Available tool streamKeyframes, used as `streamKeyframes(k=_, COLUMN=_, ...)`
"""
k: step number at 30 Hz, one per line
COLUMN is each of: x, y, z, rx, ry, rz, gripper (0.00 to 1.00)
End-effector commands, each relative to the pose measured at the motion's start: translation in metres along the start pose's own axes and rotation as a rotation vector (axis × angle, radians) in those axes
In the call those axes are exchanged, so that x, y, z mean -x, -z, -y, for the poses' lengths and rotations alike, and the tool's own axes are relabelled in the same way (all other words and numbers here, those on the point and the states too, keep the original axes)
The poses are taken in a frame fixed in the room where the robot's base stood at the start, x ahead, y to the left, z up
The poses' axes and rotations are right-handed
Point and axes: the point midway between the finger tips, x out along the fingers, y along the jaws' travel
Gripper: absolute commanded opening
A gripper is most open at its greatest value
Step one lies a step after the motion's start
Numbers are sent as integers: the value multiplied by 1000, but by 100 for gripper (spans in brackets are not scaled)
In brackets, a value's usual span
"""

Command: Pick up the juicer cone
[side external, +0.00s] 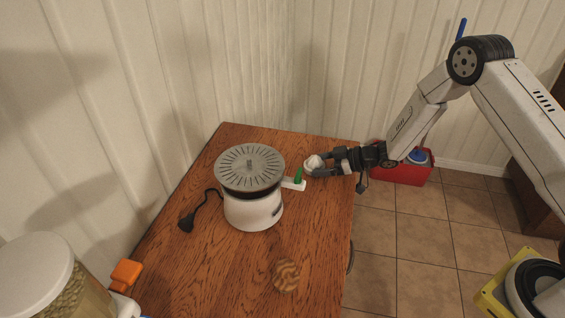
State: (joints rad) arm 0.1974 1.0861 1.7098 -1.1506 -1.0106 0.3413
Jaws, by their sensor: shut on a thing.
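The juicer cone (313,162) is a small white piece at the right of the juicer, near the table's right edge. My gripper (322,166) comes in from the right and is shut on the cone, with its dark fingers around it. Part of the cone is hidden by the fingers. I cannot tell whether the cone touches the table. The juicer (253,210) has a white body and a slotted grey disc (250,166) on top. Its white spout with a green piece (298,175) points toward my gripper, close to the cone.
A striped brown round object (286,275) lies on the wooden table (225,285) in front. A black cord and plug (187,222) lie left of the juicer. A lidded jar (38,275) stands at lower left. A red box (402,174) sits on the floor behind my arm.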

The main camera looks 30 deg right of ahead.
Motion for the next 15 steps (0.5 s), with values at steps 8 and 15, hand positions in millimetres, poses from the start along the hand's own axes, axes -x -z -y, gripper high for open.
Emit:
streamKeyframes(k=8, x=16, y=7, z=-1, rx=0, ry=-2, rz=-1, gripper=26)
streamKeyframes(k=15, x=55, y=11, z=-1, rx=-1, ry=-4, rz=-1, gripper=26)
